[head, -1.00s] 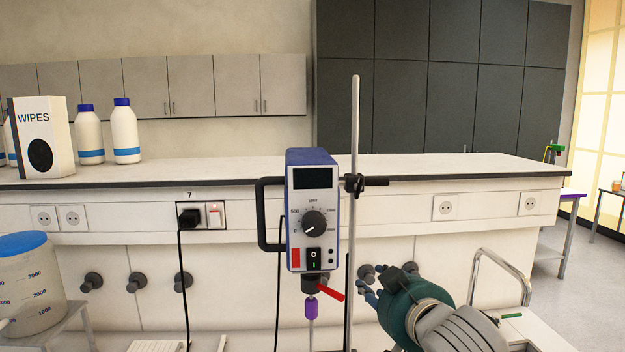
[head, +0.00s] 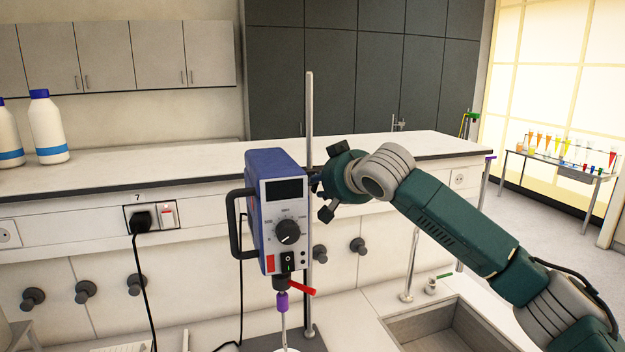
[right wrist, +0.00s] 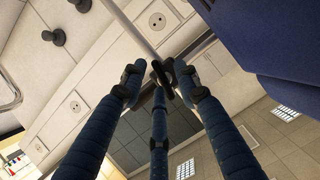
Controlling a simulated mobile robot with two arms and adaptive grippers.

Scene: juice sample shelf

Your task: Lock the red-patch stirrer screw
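The blue-and-white stirrer (head: 278,212) has a red patch (head: 270,263) low on its front and hangs beside an upright metal rod (head: 309,110). My right gripper (head: 322,185) is at the rod, level with the stirrer's upper part, and covers the clamp there. In the right wrist view, the black clamp screw (right wrist: 164,84) shows against the rod (right wrist: 134,28), ahead of the fingertips. The three fingers of my right gripper (right wrist: 155,82) are spread apart around the screw's line; contact cannot be told. The stirrer's blue side (right wrist: 285,40) fills the upper right. My left gripper is out of view.
A red lever (head: 301,289) and purple coupling (head: 282,302) are under the stirrer. A long white bench shelf (head: 210,172) runs behind. A black plug (head: 141,221) with cable is at the left. A sink (head: 440,330) lies at the lower right.

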